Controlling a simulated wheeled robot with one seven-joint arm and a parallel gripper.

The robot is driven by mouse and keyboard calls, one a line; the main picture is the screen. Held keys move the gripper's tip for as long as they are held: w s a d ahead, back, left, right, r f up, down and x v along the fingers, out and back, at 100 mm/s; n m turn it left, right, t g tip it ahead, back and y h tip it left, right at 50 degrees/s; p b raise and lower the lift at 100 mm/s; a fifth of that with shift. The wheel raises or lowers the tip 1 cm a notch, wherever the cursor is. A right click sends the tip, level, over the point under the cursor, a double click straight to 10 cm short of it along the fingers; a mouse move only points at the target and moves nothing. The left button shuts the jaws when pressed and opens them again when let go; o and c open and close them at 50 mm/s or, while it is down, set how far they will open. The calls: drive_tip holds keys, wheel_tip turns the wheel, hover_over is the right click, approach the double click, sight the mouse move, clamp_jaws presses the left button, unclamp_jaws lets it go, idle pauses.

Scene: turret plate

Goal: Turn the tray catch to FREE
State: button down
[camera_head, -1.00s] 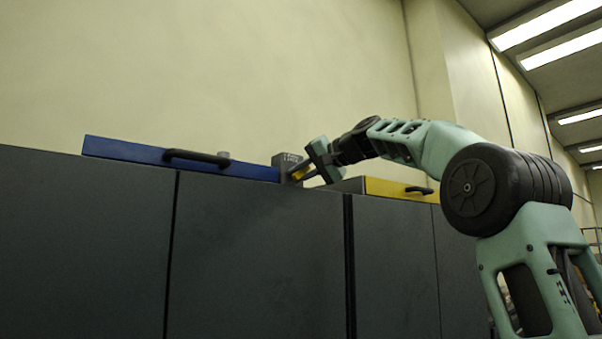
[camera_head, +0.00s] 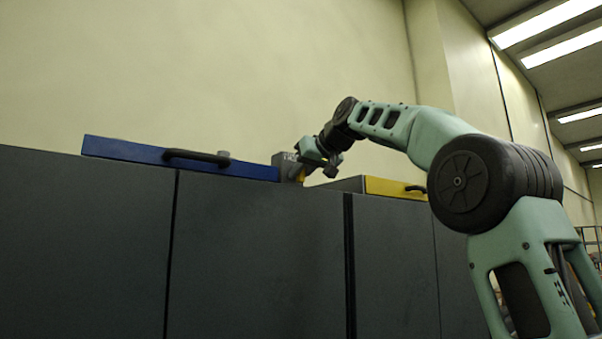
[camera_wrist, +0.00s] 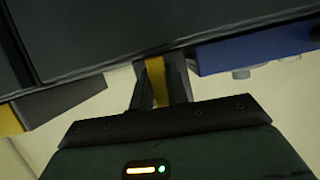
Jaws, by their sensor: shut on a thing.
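The tray catch shows in the head view as a grey block (camera_head: 284,160) at the right end of the blue tray (camera_head: 230,169). Small marks on the block are too small to read. Its yellow lever (camera_head: 301,176) is mostly hidden by my gripper (camera_head: 299,171). In the wrist view the lever is a yellow strip (camera_wrist: 157,80) between the two dark fingers of my gripper (camera_wrist: 160,78), which are shut on it. I cannot tell which marking the lever points at.
A yellow-fronted tray (camera_head: 390,188) with a dark handle lies right of the catch. The blue tray has a dark handle (camera_head: 197,157). Both are on top of dark grey cabinets (camera_head: 260,260). A plain wall stands behind, with free room above the trays.

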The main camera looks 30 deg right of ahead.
drive_tip(key=shift+f+n, duration=0.15)
drive_tip(key=shift+n, duration=0.15)
idle(0.4)
drive_tip(key=c, duration=1.6)
unclamp_jaws()
drive_tip(key=shift+c, duration=0.2)
drive_tip(key=shift+s, duration=0.15)
drive_tip(key=a+b+v, duration=0.1)
drive_tip(key=b+v, duration=0.2)
drive_tip(key=v, duration=1.4)
drive_tip(key=shift+d+r, duration=0.25)
drive_tip(key=shift+d, duration=0.05)
drive_tip(key=shift+f, duration=0.1)
